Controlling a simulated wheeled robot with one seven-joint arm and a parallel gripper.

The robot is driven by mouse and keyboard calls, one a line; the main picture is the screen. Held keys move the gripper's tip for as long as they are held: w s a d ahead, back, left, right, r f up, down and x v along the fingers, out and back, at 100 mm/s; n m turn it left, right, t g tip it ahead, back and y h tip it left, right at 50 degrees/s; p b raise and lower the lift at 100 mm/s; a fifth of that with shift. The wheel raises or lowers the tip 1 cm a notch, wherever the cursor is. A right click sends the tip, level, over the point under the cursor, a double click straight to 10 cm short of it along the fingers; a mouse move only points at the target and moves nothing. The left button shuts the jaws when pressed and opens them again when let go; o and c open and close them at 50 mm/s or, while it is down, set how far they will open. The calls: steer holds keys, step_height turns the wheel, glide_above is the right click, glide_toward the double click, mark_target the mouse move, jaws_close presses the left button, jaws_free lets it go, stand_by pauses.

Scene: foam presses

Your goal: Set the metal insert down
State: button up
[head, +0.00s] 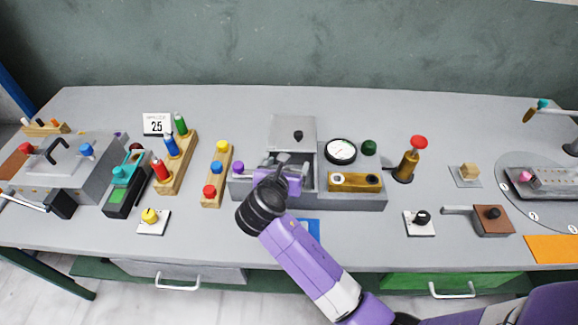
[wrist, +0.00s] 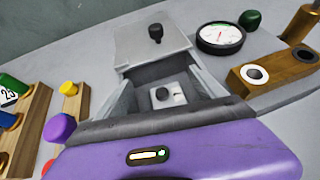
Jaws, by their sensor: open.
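The metal insert appears to be the small pale grey block with a dark round mark (wrist: 160,97). It sits low in the grey, open-topped cavity of the middle press, between the side walls. In the head view my arm hides it. My gripper (head: 283,166) is over the front part of this cavity. Its purple hand fills the bottom of the wrist view, and its fingertips are hard to make out. The insert looks clear of the hand. The press's grey lid plate (head: 292,131) with a black knob lies behind the cavity.
A round gauge (head: 341,151) and a brown block with two holes (head: 355,182) are right of the cavity. A rack with yellow and red knobs (head: 216,174) stands to the left. A red-topped brass lever (head: 410,160) stands farther right.

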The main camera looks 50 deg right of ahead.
steer(key=v, duration=1)
stand_by(0.3)
